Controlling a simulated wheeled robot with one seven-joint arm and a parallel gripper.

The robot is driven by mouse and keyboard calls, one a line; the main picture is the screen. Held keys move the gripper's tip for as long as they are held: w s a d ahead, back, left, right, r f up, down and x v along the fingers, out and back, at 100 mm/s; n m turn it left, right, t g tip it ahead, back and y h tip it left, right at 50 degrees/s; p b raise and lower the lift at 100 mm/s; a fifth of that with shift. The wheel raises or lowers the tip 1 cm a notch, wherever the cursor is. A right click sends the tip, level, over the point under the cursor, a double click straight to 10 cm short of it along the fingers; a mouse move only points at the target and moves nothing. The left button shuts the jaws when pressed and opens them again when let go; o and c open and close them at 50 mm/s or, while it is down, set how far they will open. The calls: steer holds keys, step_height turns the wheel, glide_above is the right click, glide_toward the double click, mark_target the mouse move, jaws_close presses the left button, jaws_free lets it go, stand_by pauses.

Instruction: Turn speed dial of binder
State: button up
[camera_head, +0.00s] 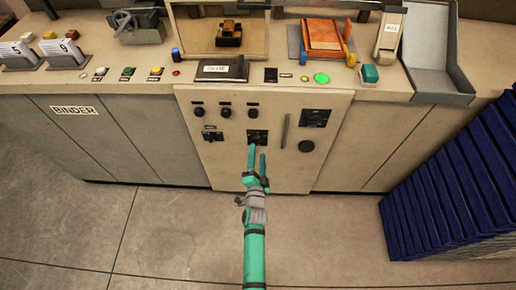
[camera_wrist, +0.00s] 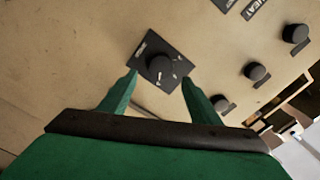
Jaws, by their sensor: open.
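The binder's front panel (camera_head: 190,180) is beige and carries several black dials. A round black dial (camera_wrist: 161,66) on a square black plate with white markings faces the wrist camera. It also shows in the head view (camera_head: 257,136), low in the middle of the panel, and I take it to be the speed dial, though its label is too small to read. My gripper (camera_head: 257,150) is green and open just in front of the dial. In the wrist view my fingertips (camera_wrist: 160,74) stand on either side of the dial. I cannot tell whether they touch it.
Several small knobs (camera_head: 225,112) sit above the dial in a row. Dark blue stacked boards (camera_head: 450,190) stand at the right. The floor (camera_head: 160,225) in front is clear.

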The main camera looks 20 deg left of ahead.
steer(key=v, duration=0.5)
steer(key=shift+s+d, duration=0.1)
steer(key=shift+s, duration=0.3)
steer(key=s+d+r+n+g+h, duration=0.1)
steer(key=s+d+n, duration=0.1)
steer(key=s+d, duration=0.6)
steer(key=s+d+r+n+h, duration=0.15)
steer(key=s+d, duration=0.25)
steer(key=s, duration=0.8)
steer(key=s+d+r+n+h, duration=0.1)
steer(key=s+d+r+n, duration=0.1)
steer(key=s+r, duration=0.4)
steer(key=s+d+r+n+g+h, duration=0.1)
steer(key=s+d+r+n, duration=0.1)
steer(key=s+r, duration=0.4)
steer(key=s+n, duration=0.1)
steer(key=s, duration=0.2)
steer(key=shift+d, duration=0.15)
steer(key=shift+r+n+h, duration=0.1)
steer(key=shift+n+h, duration=0.15)
